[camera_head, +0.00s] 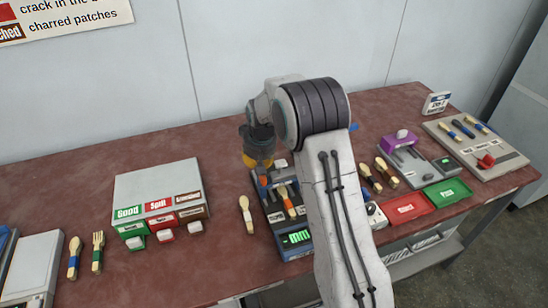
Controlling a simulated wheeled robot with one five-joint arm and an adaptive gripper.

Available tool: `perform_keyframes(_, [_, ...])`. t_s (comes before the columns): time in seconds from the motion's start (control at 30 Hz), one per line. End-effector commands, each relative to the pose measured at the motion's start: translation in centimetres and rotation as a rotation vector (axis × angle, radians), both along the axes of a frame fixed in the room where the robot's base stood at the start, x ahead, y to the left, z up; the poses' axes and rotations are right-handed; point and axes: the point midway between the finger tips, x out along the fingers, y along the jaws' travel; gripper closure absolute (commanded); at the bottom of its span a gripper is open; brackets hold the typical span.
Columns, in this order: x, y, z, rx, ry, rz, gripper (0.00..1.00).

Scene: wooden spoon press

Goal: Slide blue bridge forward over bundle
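A device with a blue-grey body and a lit green display (297,238) stands in front of my arm. A wooden spoon with an orange band (287,203) lies along its top, under or beside a small grey-blue crosspiece (285,181); I cannot tell for sure whether this is the blue bridge. An orange part (264,181) shows at the device's upper left. My gripper (258,163), dark with a yellow-orange end, hangs just above and behind the device's far left. Its fingers are too small to read. My arm hides the device's right side. No bundle is clearly visible.
A loose spoon (246,214) lies left of the device. A sorting box (160,200) with labelled buttons stands farther left. The back-left table is clear.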

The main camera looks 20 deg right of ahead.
Motion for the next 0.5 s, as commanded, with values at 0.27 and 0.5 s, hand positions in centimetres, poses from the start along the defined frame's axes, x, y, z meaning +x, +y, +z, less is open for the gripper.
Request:
perform_keyframes(0.27, [-1.0, 0.0, -0.1, 0.0, -0.001, 0.0, 1.0])
perform_keyframes(0.5, [-1.8, 0.0, -0.1, 0.0, 0.0, 0.0, 1.0])
